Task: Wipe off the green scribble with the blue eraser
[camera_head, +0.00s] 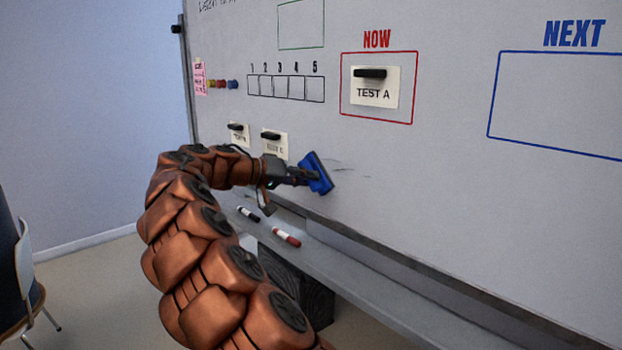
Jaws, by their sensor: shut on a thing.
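My gripper (293,176) is shut on the blue eraser (316,174) and holds it tilted at the lower part of the whiteboard (450,190). The eraser appears to touch the board, though the exact contact is hard to tell. Faint greyish marks (350,169) show on the board just right of the eraser. No clear green scribble is visible; anything behind the eraser is hidden. A green outlined box (301,25) is drawn at the top of the board.
Magnetic cards hang left of the gripper (274,143) (239,133), and a TEST A card (375,87) hangs in the red NOW box. A black marker (248,214) and a red marker (287,237) lie on the tray (375,290) below. The board's lower right is clear.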

